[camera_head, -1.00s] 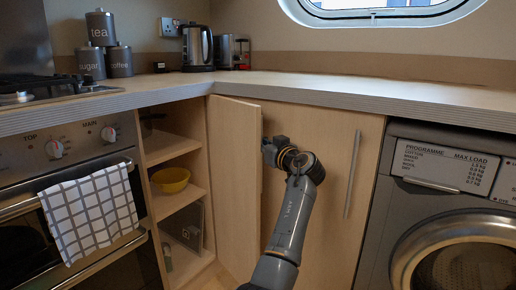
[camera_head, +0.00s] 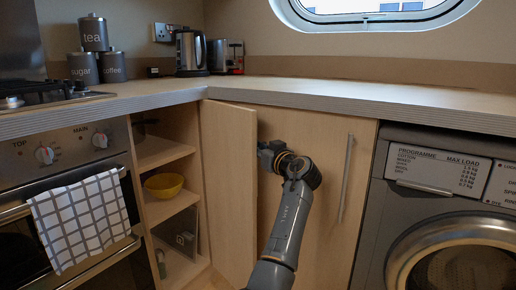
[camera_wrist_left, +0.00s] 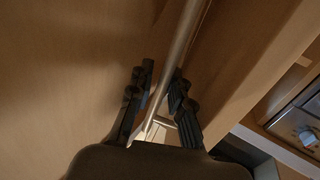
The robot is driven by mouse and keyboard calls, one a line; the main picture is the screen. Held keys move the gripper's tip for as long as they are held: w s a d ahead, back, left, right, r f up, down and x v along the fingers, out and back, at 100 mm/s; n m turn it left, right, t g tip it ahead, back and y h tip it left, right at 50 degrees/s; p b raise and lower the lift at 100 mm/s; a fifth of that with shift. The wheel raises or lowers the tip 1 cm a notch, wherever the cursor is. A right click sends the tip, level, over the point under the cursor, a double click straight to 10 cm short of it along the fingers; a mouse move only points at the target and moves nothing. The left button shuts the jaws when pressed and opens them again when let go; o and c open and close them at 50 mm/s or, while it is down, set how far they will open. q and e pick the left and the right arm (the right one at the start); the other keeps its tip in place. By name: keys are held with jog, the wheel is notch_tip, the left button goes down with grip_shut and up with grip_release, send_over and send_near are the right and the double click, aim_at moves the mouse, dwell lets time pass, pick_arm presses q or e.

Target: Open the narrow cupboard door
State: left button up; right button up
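The narrow cupboard door (camera_head: 228,195) stands swung out from its cupboard in the head view, with its inner face towards the shelves. My left gripper (camera_head: 266,156) is on the far right side of this door, by its outer face, and the door edge partly hides it. In the left wrist view a slim metal bar handle (camera_wrist_left: 184,38) runs along the wooden door face (camera_wrist_left: 70,70) and passes diagonally between the fingers of my left gripper (camera_wrist_left: 163,78). The fingers are close around the bar, with little gap. My right gripper is in neither view.
The open cupboard shows shelves (camera_head: 165,150) with a yellow bowl (camera_head: 164,185). To its left is an oven (camera_head: 60,150) with a checked towel (camera_head: 85,222). A closed wide door with a bar handle (camera_head: 346,180) and a washing machine (camera_head: 440,215) stand to the right.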

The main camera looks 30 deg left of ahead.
pick_arm(q)
jog(key=v, duration=1.2)
jog(key=shift+f, duration=0.1)
